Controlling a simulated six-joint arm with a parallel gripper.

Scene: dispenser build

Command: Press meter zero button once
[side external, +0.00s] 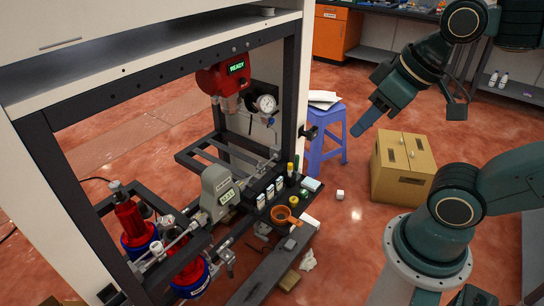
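A grey meter (220,192) with a small lit display stands on the dark frame near the middle of the side view. Its digits are too small to read surely, and I cannot make out a zero button on it. My gripper (357,130) hangs in the air to the upper right, well apart from the meter, near the blue stool. It shows as a narrow blue-grey tip pointing down and left. I cannot see a gap between fingers or anything held.
A red unit (224,80) reading READY and a round gauge (267,104) hang above the bench. Bottles and an orange funnel (282,214) stand right of the meter. A blue stool (327,150) and cardboard box (402,172) stand right. Red cylinders (130,220) are lower left.

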